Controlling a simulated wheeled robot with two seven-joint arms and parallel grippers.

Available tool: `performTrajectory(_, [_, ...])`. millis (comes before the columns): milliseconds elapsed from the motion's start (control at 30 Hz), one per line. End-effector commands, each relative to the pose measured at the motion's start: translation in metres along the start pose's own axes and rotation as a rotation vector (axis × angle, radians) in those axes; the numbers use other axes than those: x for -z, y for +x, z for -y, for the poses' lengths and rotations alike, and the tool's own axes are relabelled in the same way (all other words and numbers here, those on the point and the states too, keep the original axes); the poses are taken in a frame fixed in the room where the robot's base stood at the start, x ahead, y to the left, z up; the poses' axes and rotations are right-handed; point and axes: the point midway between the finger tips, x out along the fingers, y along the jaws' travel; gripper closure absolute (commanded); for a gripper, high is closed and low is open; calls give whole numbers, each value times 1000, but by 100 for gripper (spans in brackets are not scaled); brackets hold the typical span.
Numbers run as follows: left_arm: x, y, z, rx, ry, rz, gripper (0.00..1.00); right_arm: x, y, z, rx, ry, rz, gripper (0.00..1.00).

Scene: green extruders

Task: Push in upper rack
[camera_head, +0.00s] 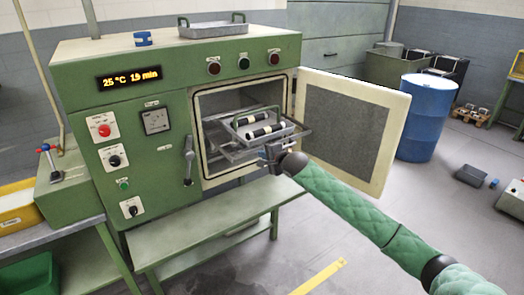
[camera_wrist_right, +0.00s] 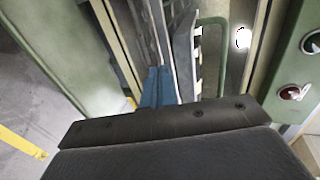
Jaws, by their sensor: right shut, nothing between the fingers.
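The green oven (camera_head: 150,190) stands with its door (camera_head: 348,125) swung open to the right. A metal wire rack (camera_head: 238,157) sticks out through the opening; it also shows on edge in the right wrist view (camera_wrist_right: 160,40). On it sits a grey tray (camera_wrist_right: 184,50) with green handles and black rolls with pale bands. My right gripper (camera_head: 272,152) is shut and empty at the rack's front edge, right of centre. In the wrist view its blue-grey fingertips (camera_wrist_right: 167,75) are close against the rack; whether they touch is unclear. My left gripper is out of view.
A second tray (camera_head: 212,31) and a blue object (camera_head: 143,39) rest on the oven top. A green bench (camera_head: 215,225) stands below the opening. A blue barrel (camera_head: 427,118) stands beyond the door.

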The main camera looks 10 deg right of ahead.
Motion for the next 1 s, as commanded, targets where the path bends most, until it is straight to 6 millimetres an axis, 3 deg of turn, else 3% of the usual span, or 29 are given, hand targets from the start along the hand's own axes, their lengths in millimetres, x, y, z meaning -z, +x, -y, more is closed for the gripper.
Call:
performTrajectory(300, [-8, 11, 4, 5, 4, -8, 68, 0, 11, 4, 0, 0, 0, 100])
performTrajectory(767, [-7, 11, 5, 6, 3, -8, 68, -1, 14, 4, 1, 1, 1, 100])
performTrajectory(1000, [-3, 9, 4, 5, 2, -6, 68, -1, 35, 11, 1, 5, 1, 100])
